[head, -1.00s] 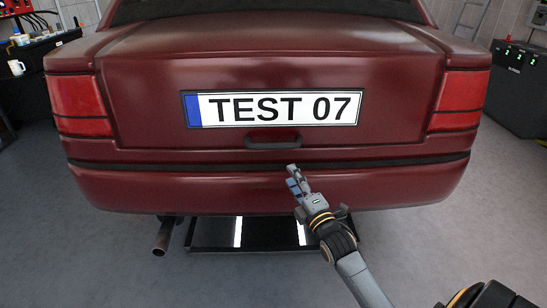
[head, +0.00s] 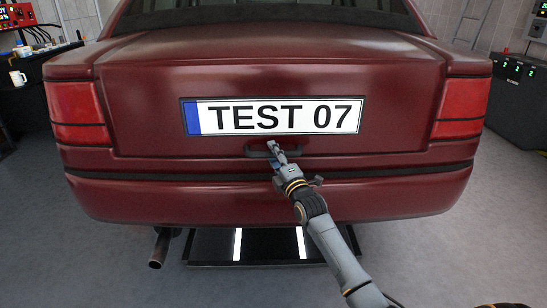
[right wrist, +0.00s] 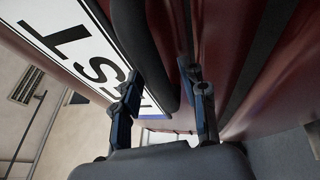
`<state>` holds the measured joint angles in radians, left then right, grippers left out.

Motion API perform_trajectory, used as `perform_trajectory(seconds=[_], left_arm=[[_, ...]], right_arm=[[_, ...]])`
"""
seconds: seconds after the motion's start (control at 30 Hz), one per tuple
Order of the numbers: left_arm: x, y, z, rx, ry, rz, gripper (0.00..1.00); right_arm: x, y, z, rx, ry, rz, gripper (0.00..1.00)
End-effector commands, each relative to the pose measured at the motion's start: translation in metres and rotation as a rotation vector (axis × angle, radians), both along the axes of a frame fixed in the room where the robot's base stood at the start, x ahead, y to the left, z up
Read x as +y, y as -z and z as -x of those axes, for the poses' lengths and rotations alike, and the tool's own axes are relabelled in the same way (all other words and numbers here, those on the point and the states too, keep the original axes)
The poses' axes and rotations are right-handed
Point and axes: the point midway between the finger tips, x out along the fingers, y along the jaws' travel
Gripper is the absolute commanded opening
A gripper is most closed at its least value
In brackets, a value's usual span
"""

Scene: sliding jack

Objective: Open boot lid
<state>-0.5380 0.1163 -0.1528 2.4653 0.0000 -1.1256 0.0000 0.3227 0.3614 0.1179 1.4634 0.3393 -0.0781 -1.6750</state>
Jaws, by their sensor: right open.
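The boot lid (head: 130,105) of the dark red car is closed, its lower edge meeting the body just above the bumper. A dark bar handle (head: 256,154) sits below the number plate (head: 345,114). My right gripper (head: 273,148) is open at the middle of the handle and hides part of it. In the right wrist view, the handle (right wrist: 143,45) appears between the two open fingers (right wrist: 162,104); I cannot tell whether either finger touches it. My left gripper is not in view.
The bumper (head: 150,200) lies just below the handle and my right arm passes in front of it. A dark platform (head: 215,247) and an exhaust pipe (head: 158,250) are under the car. Benches with equipment stand left and right. The floor beside the car is clear.

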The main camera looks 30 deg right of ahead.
Motion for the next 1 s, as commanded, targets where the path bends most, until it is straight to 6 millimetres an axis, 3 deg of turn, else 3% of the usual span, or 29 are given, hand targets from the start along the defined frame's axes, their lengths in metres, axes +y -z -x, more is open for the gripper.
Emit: perform_trajectory(seconds=[0.33, 0.57, 1.0], left_arm=[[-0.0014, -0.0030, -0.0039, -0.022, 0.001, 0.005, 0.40], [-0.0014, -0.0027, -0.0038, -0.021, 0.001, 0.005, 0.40], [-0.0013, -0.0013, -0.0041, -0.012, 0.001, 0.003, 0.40]], right_arm=[[-0.0006, -0.0004, -0.0036, 0.001, 0.000, 0.000, 0.43], [-0.0005, -0.0004, -0.0034, 0.001, 0.000, 0.000, 0.00], [-0.0004, -0.0054, -0.0034, 0.005, -0.001, -0.003, 0.00]])
